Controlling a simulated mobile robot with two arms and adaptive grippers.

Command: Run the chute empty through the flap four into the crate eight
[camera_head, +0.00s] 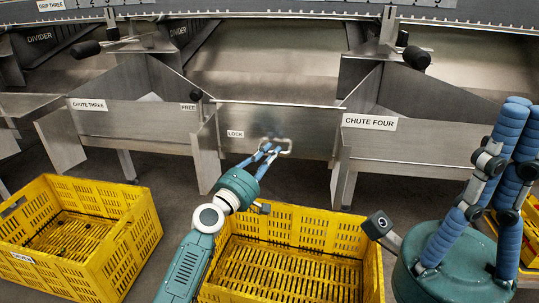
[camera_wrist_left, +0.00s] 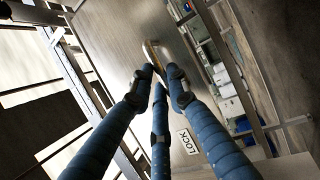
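A grey metal flap panel (camera_head: 310,128) with a LOCK label (camera_head: 235,134) stands upright between the CHUTE THREE and CHUTE FOUR plates. Its light metal loop handle (camera_head: 287,143) also shows in the left wrist view (camera_wrist_left: 150,48). My left gripper (camera_head: 270,150) has its blue fingertips drawn together around the handle. The CHUTE FOUR plate (camera_head: 370,121) is to the right of the flap. A yellow crate (camera_head: 310,222) is on the floor below the flap, partly behind my left arm; its inside looks empty and no label shows. My right gripper (camera_head: 500,150) is at the right edge, fingers pointing up, empty.
A third crate (camera_head: 530,240) shows at the right edge. Black-knobbed levers (camera_head: 416,58) project above the chutes. Metal legs flank the flap.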

